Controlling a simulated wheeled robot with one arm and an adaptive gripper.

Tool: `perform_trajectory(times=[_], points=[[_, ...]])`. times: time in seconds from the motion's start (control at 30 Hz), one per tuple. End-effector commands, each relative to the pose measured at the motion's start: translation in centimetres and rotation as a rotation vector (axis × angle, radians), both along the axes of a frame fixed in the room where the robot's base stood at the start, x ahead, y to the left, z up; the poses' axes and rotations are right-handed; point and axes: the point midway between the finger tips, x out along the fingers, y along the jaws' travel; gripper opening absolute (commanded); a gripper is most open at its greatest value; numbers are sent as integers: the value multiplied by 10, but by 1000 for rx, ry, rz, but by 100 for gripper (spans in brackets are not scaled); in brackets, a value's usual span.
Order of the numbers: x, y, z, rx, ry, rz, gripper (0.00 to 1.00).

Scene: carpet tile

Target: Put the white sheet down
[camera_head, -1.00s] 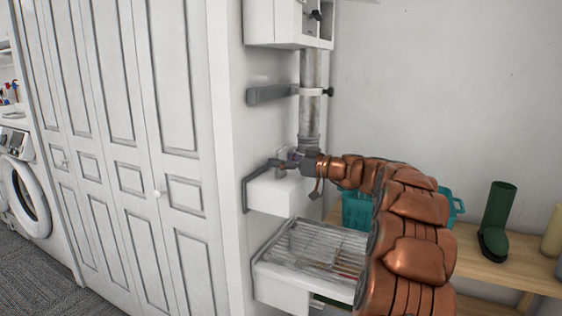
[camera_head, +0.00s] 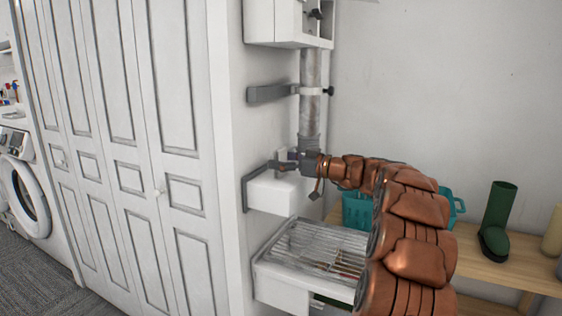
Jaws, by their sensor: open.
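I cannot pick out a separate white sheet in this view. My gripper (camera_head: 284,165) is at the end of my copper-coloured arm, beside the grey vertical pipe. It is open and small in the picture, just above a white box (camera_head: 273,192) fixed to the wall. Whether it touches the box or anything thin on it, I cannot tell. Below is an open white drawer-like unit (camera_head: 283,291) with a ribbed, see-through top (camera_head: 312,240). Some small coloured items show inside it. My arm hides its right side.
White panelled doors (camera_head: 130,150) stand left, with a washing machine (camera_head: 28,190) beyond. A white cabinet (camera_head: 288,22) hangs above the pipe (camera_head: 310,95). A wooden bench (camera_head: 500,272) at right holds a green boot (camera_head: 497,225) and a teal basket (camera_head: 357,210), partly behind my arm.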

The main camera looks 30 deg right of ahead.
Motion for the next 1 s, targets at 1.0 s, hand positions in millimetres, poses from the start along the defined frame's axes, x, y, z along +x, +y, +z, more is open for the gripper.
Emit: perform_trajectory(times=[1.0], points=[[-99,-61,3,-1,-1,-3,86]])
